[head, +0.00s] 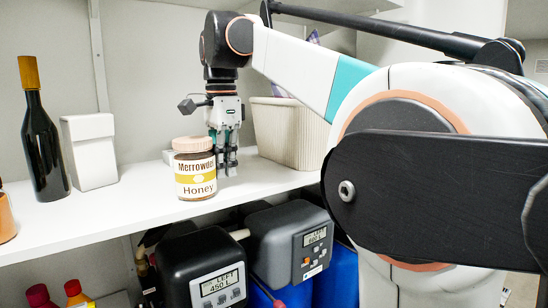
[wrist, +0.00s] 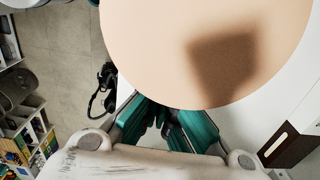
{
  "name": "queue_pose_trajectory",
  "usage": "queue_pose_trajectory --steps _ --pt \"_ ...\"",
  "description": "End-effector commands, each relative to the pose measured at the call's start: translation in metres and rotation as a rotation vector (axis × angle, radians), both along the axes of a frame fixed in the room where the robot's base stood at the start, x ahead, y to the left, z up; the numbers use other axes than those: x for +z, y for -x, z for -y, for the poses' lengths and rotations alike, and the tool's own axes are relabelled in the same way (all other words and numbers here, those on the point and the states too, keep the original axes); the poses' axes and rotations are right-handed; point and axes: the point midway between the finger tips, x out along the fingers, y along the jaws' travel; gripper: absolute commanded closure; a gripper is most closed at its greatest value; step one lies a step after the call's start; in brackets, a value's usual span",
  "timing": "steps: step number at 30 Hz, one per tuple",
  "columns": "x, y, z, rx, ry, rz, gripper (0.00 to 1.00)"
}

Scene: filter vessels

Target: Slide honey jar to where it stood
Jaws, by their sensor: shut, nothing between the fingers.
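The honey jar (head: 194,170) stands upright near the front edge of the white shelf (head: 125,208) in the head view. It has a pale peach lid and a label reading "Honey". My gripper (head: 230,170) points down just to the right of the jar and a little behind it, with its fingertips low near the shelf. The fingers are shut and hold nothing. In the wrist view the jar's round lid (wrist: 210,40) fills the top, with a dark shadow on it, and my gripper (wrist: 160,118) is beside its edge. I cannot tell whether fingers and jar touch.
A dark bottle (head: 43,145) and a white bin (head: 90,150) stand to the left. A ribbed cream basket (head: 290,132) stands behind and right of my gripper. An orange container (head: 5,218) is at the left edge. Filter control heads (head: 205,275) sit below the shelf. Shelf between bin and jar is clear.

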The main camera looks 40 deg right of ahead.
Motion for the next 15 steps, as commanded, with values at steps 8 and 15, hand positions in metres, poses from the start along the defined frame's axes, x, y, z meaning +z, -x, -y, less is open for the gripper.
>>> queue_pose_trajectory --steps 8,15 --pt "0.006 0.000 0.000 0.001 -0.001 0.000 1.00" --pt "0.043 -0.001 0.000 0.001 -0.001 0.000 1.00"
